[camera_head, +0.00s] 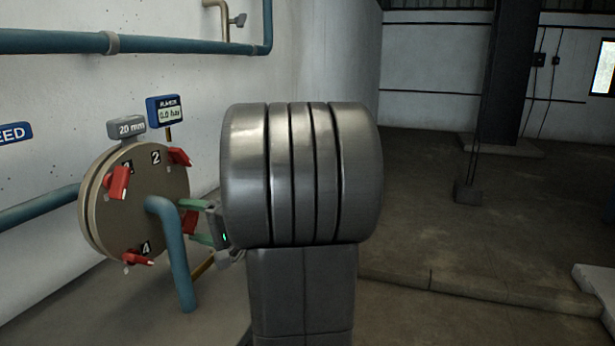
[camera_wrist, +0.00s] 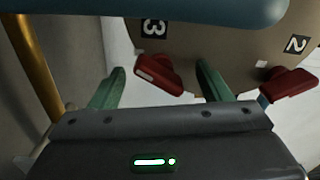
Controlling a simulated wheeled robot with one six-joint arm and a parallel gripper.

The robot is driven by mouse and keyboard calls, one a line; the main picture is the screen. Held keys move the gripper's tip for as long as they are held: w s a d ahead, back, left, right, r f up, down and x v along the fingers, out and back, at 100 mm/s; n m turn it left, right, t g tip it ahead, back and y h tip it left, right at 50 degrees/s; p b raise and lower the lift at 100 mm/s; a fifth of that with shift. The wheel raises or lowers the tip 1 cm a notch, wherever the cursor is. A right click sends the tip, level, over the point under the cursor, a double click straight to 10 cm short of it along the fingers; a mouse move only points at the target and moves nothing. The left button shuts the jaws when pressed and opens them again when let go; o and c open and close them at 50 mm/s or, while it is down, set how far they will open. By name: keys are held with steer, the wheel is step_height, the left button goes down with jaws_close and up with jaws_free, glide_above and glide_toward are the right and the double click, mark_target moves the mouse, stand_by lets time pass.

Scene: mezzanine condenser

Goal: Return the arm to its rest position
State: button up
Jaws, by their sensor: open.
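My gripper (camera_head: 186,221) has two green fingers, spread apart, at the right side of a round tan flange cover (camera_head: 115,210) in the head view. In the wrist view my gripper (camera_wrist: 160,70) is open, and the red handle by the label 3 (camera_wrist: 158,74) appears between the fingertips. I cannot tell whether they touch it. That handle is partly hidden behind the fingers in the head view (camera_head: 190,222). A red handle by label 2 (camera_wrist: 290,83) is right of the fingers in the wrist view. My grey arm fills the middle of the head view.
A blue pipe (camera_head: 174,250) bends down in front of the cover and crosses the top of the wrist view (camera_wrist: 200,10). A blue gauge (camera_head: 166,111) and a grey 20 mm tag (camera_head: 126,128) stand above the cover. Open floor (camera_head: 430,200) lies to the right.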

steer(key=n, duration=0.6)
steer(key=shift+r+p, duration=0.1)
steer(key=shift+p, duration=0.3)
